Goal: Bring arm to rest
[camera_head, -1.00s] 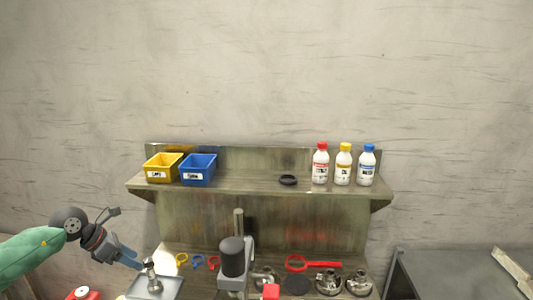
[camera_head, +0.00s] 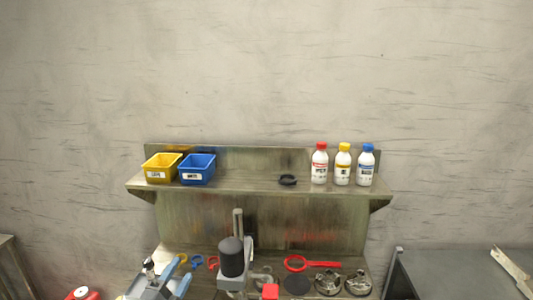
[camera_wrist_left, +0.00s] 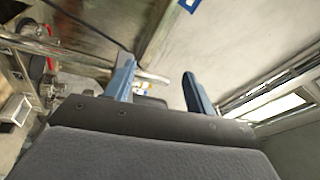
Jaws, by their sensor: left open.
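My left gripper (camera_head: 163,284) shows at the bottom edge of the head view, left of centre. Its blue fingers are in front of the workbench, and most of the arm is cut off below. In the left wrist view the two blue fingers (camera_wrist_left: 157,72) stand wide apart with nothing held between them. My right gripper is not in view.
A bench shelf (camera_head: 245,187) holds a yellow bin (camera_head: 160,174), a blue bin (camera_head: 197,176), a black ring (camera_head: 288,180) and three bottles (camera_head: 342,168). Below stand a grey upright device (camera_head: 232,258), a red ring-handled tool (camera_head: 296,263) and metal parts (camera_head: 328,282). A grey cabinet (camera_head: 440,270) is at right.

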